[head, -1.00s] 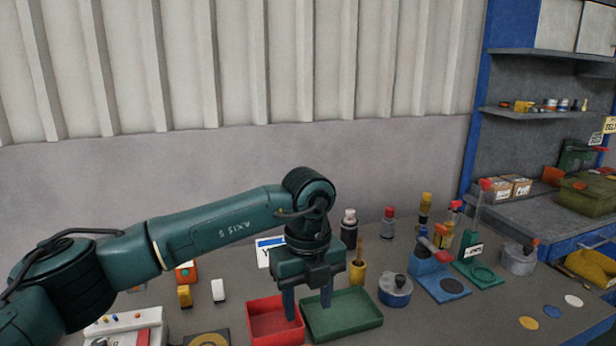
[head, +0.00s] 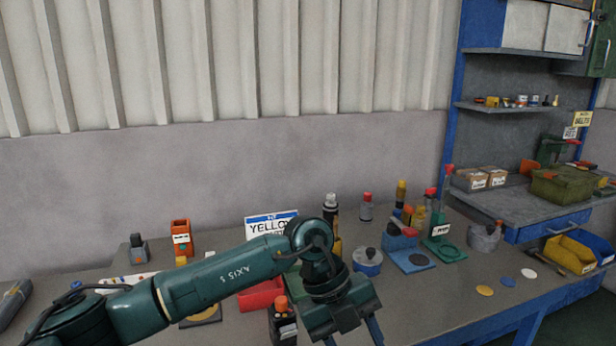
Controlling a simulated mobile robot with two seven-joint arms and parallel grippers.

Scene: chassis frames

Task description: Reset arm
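My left arm comes in from the left with its dark green links. My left gripper (head: 352,338) hangs low at the bottom edge of the head view, over the front of the bench. Its two fingers stand apart and nothing shows between them, though their tips are cut off by the frame. My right gripper is not in view.
A red tray (head: 258,298) lies partly behind my arm, and a dark bottle with an orange cap (head: 283,322) stands just left of my gripper. A YELLOW sign (head: 265,226) stands behind. A blue round pot (head: 367,262) and blue stand (head: 402,242) are to the right. The front right bench is fairly clear.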

